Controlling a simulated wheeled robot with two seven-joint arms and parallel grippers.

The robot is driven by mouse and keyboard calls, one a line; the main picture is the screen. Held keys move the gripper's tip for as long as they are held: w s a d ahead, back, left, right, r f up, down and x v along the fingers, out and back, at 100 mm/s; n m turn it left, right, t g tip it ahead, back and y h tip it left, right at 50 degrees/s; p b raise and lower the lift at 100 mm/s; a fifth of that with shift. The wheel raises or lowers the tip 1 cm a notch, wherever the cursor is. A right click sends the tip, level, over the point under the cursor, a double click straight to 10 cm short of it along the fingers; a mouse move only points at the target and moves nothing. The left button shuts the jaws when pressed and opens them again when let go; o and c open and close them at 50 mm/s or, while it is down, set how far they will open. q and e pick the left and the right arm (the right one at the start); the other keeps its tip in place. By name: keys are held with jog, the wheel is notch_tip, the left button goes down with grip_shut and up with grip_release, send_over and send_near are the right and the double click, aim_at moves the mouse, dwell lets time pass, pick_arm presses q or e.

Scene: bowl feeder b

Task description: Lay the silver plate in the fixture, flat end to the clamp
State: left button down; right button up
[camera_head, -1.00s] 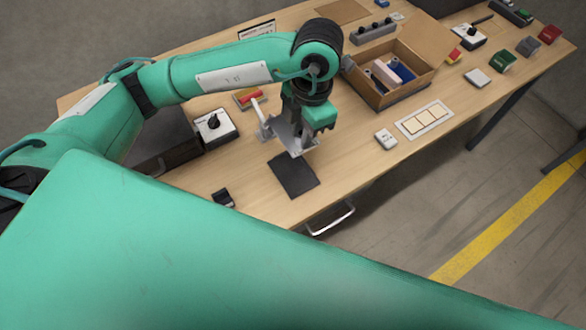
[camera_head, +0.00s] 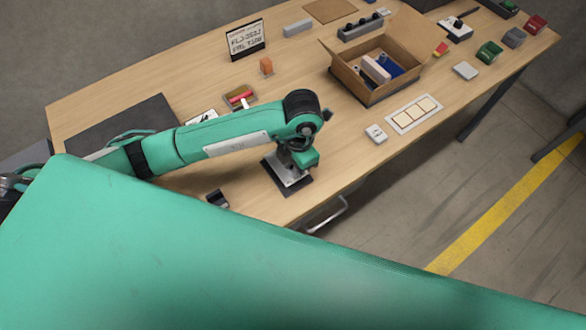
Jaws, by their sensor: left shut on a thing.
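My left gripper (camera_head: 296,163) points down at the front middle of the table, shut on the silver plate (camera_head: 284,172). The plate is over the dark square pad (camera_head: 270,165), covering much of it; I cannot tell whether it touches the pad. The gripper hides part of the plate, and I cannot make out which end is flat. A small pale upright tip (camera_head: 244,104) shows just above my left forearm; it may be part of the fixture's clamp. The rest of it is hidden behind the arm. My right gripper is not in view.
An open cardboard box (camera_head: 371,95) with parts inside stands right of centre. A white card tray (camera_head: 413,115) and a small white switch box (camera_head: 376,134) lie near the front edge.

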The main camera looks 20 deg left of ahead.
pick_arm(q)
notch_tip(320, 180, down, 2)
jog(key=shift+f, duration=0.55)
jog(key=c, duration=1.6)
grip_release()
jog(key=shift+o, duration=0.4)
jog(key=shift+r+p, duration=0.25)
jog(key=shift+p, duration=0.05)
notch_tip(320, 180, up, 12)
jog(key=w+b, duration=0.1)
jog(key=b, duration=0.1)
jog(key=shift+d+f, duration=0.15)
jog(key=shift+d, duration=0.3)
